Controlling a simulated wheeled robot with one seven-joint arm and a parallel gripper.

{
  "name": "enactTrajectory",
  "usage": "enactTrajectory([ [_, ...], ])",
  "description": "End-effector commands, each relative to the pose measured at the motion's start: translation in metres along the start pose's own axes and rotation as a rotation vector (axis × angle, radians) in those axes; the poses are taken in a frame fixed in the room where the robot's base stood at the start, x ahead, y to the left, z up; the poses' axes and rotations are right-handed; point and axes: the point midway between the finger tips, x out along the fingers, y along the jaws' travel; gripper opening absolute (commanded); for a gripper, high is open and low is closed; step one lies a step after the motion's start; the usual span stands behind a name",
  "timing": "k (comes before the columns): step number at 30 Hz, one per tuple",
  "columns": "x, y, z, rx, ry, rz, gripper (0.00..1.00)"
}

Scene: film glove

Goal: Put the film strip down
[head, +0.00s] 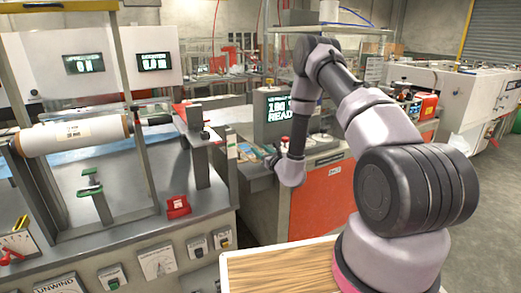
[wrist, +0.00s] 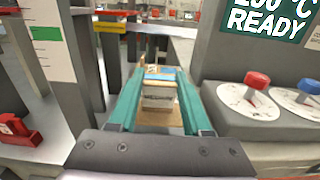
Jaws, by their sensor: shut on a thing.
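My gripper (wrist: 159,80) shows in the wrist view with its two teal fingers reaching forward, shut on a small pale piece with a dark band (wrist: 158,98), which I take to be the film strip. Its full outline is hard to make out against what lies behind. In the head view my gripper (head: 268,157) is small, low over the counter beside the heater panel, and the strip cannot be made out there.
A tan board or tray with blue and yellow items (head: 249,152) lies on the counter by my gripper. The console with the READY display (head: 274,108) stands close at the right, its red knob (wrist: 257,81) near. A grey post (wrist: 55,45) and red block (wrist: 18,130) are left.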

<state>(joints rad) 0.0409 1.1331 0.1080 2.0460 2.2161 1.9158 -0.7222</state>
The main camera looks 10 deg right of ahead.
Motion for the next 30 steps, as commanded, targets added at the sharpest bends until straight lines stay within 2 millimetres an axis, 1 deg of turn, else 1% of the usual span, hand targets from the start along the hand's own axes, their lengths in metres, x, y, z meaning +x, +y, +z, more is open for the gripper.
enactTrajectory([
  [3,0.0,0.0,-0.001,0.0,-0.001,0.0,0.0],
  [4,0.0,0.0,-0.001,0.0,0.0,0.0,0.56],
  [6,0.0,0.0,-0.001,0.0,0.0,0.0,0.78],
  [16,0.0,0.0,0.001,0.0,-0.001,0.0,0.78],
  [20,0.0,0.0,0.013,-0.001,-0.002,0.001,0.78],
  [23,-0.019,0.0,0.01,0.001,0.004,0.001,0.78],
  [30,-0.074,-0.001,0.011,0.003,0.004,-0.002,0.78],
])
